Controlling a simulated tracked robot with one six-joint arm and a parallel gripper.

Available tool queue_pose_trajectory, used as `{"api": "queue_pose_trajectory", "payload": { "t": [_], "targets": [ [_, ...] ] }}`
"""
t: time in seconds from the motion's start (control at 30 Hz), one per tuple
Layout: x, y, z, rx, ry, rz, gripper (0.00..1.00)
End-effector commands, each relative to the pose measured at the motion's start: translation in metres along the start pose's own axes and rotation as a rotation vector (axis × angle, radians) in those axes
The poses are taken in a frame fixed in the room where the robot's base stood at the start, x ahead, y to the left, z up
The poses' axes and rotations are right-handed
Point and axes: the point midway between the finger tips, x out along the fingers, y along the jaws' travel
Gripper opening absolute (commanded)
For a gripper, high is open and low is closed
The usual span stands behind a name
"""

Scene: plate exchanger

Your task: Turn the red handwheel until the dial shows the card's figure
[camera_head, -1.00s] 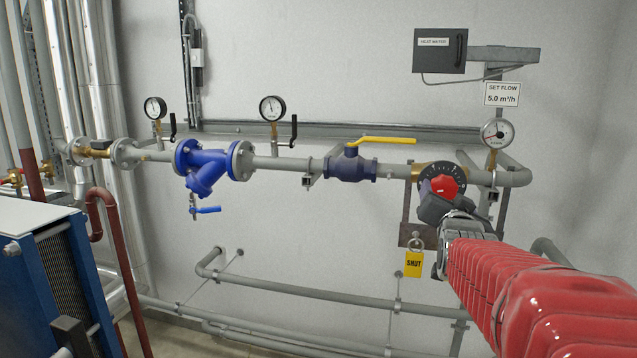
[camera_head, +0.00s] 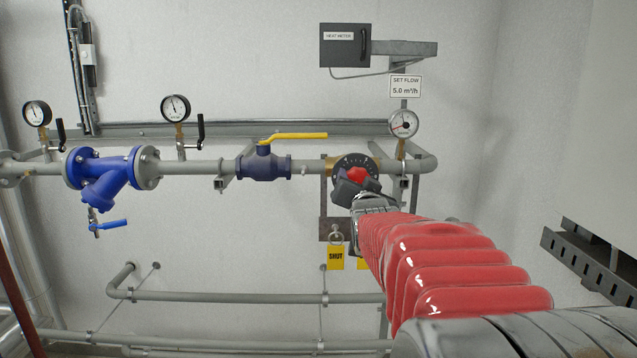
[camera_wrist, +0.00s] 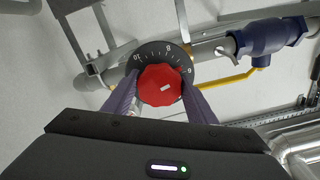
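The red handwheel (camera_head: 357,174) sits in front of a dark numbered ring on the pipe at centre right. My gripper (camera_head: 356,184) is at the handwheel, partly covering it. In the wrist view, the gripper's two fingers (camera_wrist: 160,88) lie along opposite sides of the handwheel (camera_wrist: 160,86) and appear to touch it. A small pale mark shows on the wheel's face. The round dial (camera_head: 404,123) stands on the pipe to the upper right; its needle is too small to read surely. The white card (camera_head: 406,86) above it reads SET FLOW 5.0 m³/h.
A blue valve with a yellow lever (camera_head: 295,136) is left of the handwheel. A yellow SHUT tag (camera_head: 336,257) hangs below. A grey meter box (camera_head: 345,46) is above. Two gauges (camera_head: 176,108) (camera_head: 37,114) and a blue strainer (camera_head: 104,170) stand farther left.

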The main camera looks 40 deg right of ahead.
Motion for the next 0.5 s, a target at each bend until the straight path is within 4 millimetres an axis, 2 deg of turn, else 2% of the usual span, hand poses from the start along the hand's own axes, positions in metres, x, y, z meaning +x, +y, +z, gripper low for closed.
{"api": "queue_pose_trajectory", "payload": {
  "t": [0.03, 0.33, 0.5],
  "targets": [
    [-0.0001, 0.0002, -0.0001, 0.000, 0.000, 0.000, 0.48],
    [-0.0001, 0.0007, -0.0003, 0.000, 0.000, 0.001, 0.27],
    [-0.0005, 0.0006, -0.0002, -0.006, 0.001, 0.002, 0.27]
  ]
}}
